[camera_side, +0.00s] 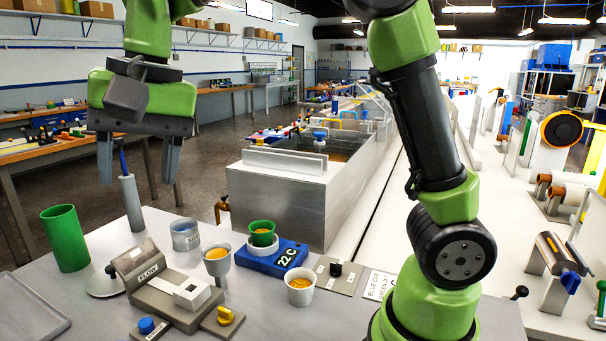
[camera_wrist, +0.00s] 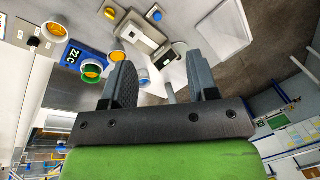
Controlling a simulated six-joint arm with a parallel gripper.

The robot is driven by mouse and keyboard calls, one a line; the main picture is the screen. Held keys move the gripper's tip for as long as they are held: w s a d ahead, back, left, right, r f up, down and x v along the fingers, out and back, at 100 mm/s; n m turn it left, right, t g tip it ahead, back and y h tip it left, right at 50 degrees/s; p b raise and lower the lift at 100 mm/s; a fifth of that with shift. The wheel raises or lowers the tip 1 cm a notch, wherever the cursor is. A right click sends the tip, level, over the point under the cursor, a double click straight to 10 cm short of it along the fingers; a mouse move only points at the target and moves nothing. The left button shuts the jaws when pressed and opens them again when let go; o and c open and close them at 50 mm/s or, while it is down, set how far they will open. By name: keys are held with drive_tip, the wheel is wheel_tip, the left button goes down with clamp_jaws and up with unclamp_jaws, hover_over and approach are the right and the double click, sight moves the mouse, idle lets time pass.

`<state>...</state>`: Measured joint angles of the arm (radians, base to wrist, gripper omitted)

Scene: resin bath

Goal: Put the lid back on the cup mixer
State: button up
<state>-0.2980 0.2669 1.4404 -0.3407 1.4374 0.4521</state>
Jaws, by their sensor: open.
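My gripper (camera_side: 139,165) is open and empty, fingers down, high above the left part of the bench. It also shows in the wrist view (camera_wrist: 165,85). A grey post (camera_side: 131,205) with a blue top stands below and behind the fingers, apart from them. A pale round disc (camera_side: 103,282) lies on the bench, partly hidden by a grey device (camera_side: 160,300) with a tilted FLOW panel. I cannot tell for sure whether this disc is the lid, or which device is the cup mixer. A blue block (camera_side: 270,258) marked 22 C holds a green cup (camera_side: 261,234) of amber liquid.
A green tube (camera_side: 65,240) stands at left. A bluish cup (camera_side: 186,235), a grey cup (camera_side: 217,262) and a white cup (camera_side: 300,287) stand around the device. A flat tray (camera_side: 30,310) lies front left. A metal bath (camera_side: 275,200) is behind the bench.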

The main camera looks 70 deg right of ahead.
drive_tip(key=s+d+n+t, duration=0.1)
drive_tip(key=s+d, duration=0.3)
drive_tip(key=s, duration=0.4)
drive_tip(key=s+d+f+n+t, duration=0.1)
drive_tip(key=s+d+t, duration=0.3)
drive_tip(key=s, duration=0.5)
drive_tip(key=shift+f+n+y, duration=0.3)
drive_tip(key=shift+n, duration=0.1)
drive_tip(key=shift+c, duration=0.5)
idle(0.6)
